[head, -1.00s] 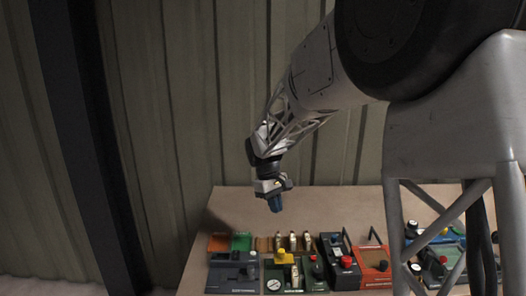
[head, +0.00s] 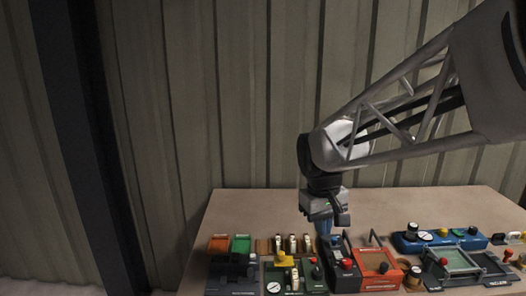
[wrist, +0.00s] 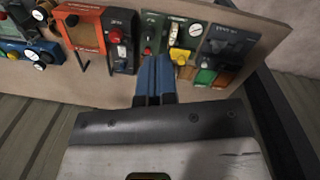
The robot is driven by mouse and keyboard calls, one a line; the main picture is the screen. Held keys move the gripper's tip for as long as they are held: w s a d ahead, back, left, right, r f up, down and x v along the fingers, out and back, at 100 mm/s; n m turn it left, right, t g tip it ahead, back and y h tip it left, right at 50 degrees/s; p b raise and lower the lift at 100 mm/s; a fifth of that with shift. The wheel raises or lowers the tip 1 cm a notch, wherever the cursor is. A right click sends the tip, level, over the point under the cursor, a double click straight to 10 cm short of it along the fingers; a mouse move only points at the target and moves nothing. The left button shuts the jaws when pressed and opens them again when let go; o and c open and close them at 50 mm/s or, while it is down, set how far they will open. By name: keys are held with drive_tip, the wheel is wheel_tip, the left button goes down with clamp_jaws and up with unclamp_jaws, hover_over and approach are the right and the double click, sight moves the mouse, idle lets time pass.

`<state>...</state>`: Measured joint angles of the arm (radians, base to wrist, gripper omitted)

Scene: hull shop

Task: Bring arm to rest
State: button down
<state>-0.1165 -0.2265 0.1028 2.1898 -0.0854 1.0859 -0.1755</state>
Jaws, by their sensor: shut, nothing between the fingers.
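My gripper (head: 323,226) hangs pointing down above the table (head: 235,212), behind the row of devices. Its blue fingers are together with nothing between them. The fingers also show in the wrist view (wrist: 155,78), side by side and shut, with the table and devices beyond them. In the head view the fingertips are partly lost against the dark device below, and I cannot tell the exact height above it.
Several devices line the table's front: a dark grey box (head: 232,275), a green panel with a gauge (head: 295,275), a dark box with a red button (head: 340,270), an orange box (head: 376,265) and a blue box (head: 440,238). The table's back is bare. A corrugated wall (head: 240,100) stands behind.

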drive_tip(key=s+d+f+m+t, duration=0.1)
drive_tip(key=s+d+m, duration=0.1)
drive_tip(key=s, duration=0.8)
drive_tip(key=s+d+f+m+t, duration=0.1)
drive_tip(key=s+d+m, duration=0.1)
drive_tip(key=s, duration=0.8)
drive_tip(key=shift+s+d+f+t+y, duration=0.25)
drive_tip(key=shift+d+t+y, duration=0.05)
drive_tip(key=shift+d+y, duration=0.15)
drive_tip(key=shift+w, duration=0.15)
drive_tip(key=w+a+r+n+g+h, duration=0.15)
drive_tip(key=w+a, duration=0.25)
drive_tip(key=w, duration=0.8)
drive_tip(key=w+a+n+g, duration=0.2)
drive_tip(key=w+a+n, duration=0.1)
drive_tip(key=w, duration=1)
drive_tip(key=w+a+f+n, duration=0.1)
drive_tip(key=w+a+f, duration=0.2)
drive_tip(key=w, duration=0.3)
drive_tip(key=w+a+f+n+g+h, duration=0.1)
drive_tip(key=w+a+f+n, duration=0.1)
drive_tip(key=w+a+f, duration=0.2)
drive_tip(key=w+a+f+n+g, duration=0.1)
drive_tip(key=w+a+f, duration=0.3)
drive_tip(key=w, duration=0.6)
drive_tip(key=shift+a+f+n+h, duration=0.25)
drive_tip(key=shift+a+n+h, duration=0.1)
drive_tip(key=shift+a, duration=0.7)
